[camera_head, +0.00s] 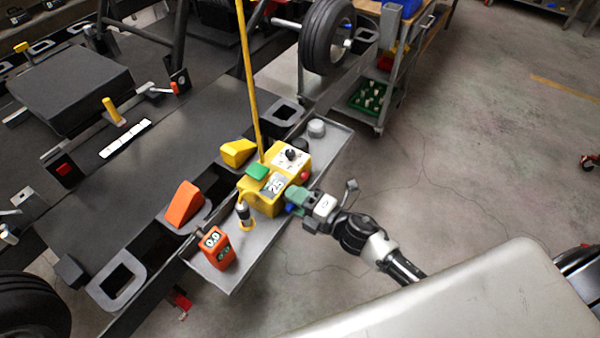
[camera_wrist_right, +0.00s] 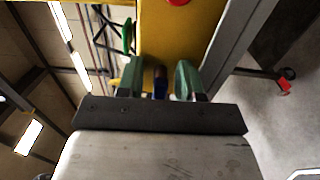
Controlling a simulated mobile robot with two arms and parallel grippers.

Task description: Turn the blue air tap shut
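The yellow air box (camera_head: 262,200) stands on a grey metal shelf (camera_head: 262,240) beside the kart, with a gauge, a black knob, a red button and a green piece on it. My right gripper (camera_head: 296,199) is at the box's right side. The blue air tap (camera_wrist_right: 159,90) shows in the right wrist view against the yellow box face, between the two green fingers of my right gripper (camera_wrist_right: 160,78). Gaps show on both sides of the tap, so the fingers are open around it. In the head view only a bit of blue (camera_head: 290,208) shows beside the fingers. My left gripper is out of view.
Orange (camera_head: 184,204) and yellow (camera_head: 238,151) wedges are near the kart's edge.

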